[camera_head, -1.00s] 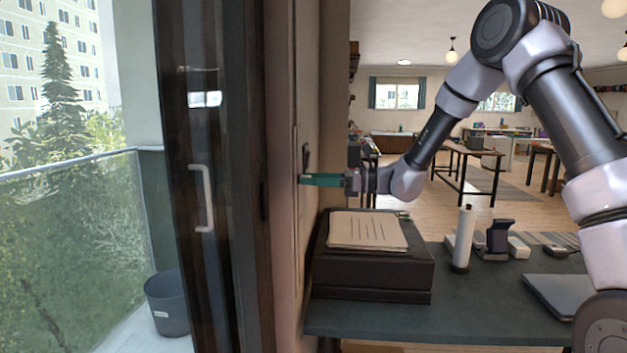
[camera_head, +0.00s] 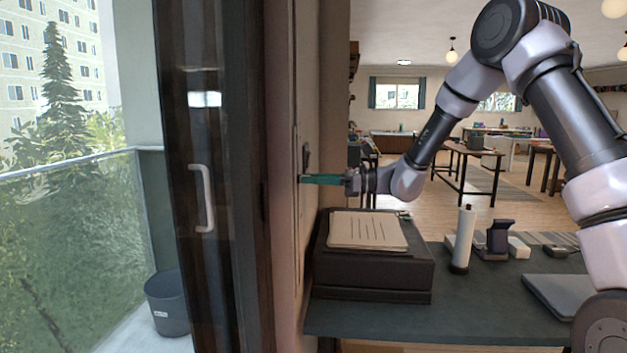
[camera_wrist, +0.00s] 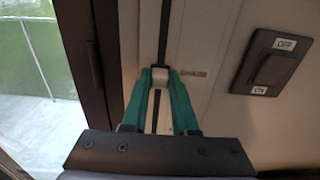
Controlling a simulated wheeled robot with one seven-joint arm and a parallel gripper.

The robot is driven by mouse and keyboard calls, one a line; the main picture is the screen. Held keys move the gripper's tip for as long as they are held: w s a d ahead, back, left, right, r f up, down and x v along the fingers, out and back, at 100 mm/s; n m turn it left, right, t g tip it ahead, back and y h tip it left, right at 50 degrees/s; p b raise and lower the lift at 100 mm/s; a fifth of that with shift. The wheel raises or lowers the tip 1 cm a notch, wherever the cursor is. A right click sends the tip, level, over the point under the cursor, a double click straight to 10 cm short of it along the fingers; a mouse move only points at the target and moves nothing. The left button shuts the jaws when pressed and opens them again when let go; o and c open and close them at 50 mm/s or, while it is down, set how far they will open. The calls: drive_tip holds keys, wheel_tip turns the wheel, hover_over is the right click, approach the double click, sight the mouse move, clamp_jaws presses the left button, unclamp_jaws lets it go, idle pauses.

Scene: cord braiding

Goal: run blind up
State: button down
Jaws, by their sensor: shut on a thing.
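My gripper (camera_head: 303,179), with teal fingers, is against the wall strip beside the dark door frame. In the wrist view my gripper (camera_wrist: 161,78) is shut on a small pale block (camera_wrist: 161,76). The block sits on a dark strap or cord (camera_wrist: 166,35) that runs up the pale wall strip and shows again between the fingers below. The fingertips hide the sides of the block. No blind cloth can be made out; the glass at the left shows the balcony clearly.
A dark rocker switch plate (camera_wrist: 271,65) marked OFF and ON is on the wall right of my fingers. A black box (camera_head: 372,272) with papers (camera_head: 367,231) stands on the desk (camera_head: 455,315) below my gripper. A white door handle (camera_head: 204,198) is at the left.

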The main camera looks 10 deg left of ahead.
idle(0.7)
wheel_tip(320, 180, up, 11)
drive_tip(key=shift+f, duration=0.1)
drive_tip(key=c, duration=0.7)
unclamp_jaws()
drive_tip(key=shift+f, duration=0.1)
drive_tip(key=d, duration=1.1)
drive_tip(key=shift+w, duration=0.3)
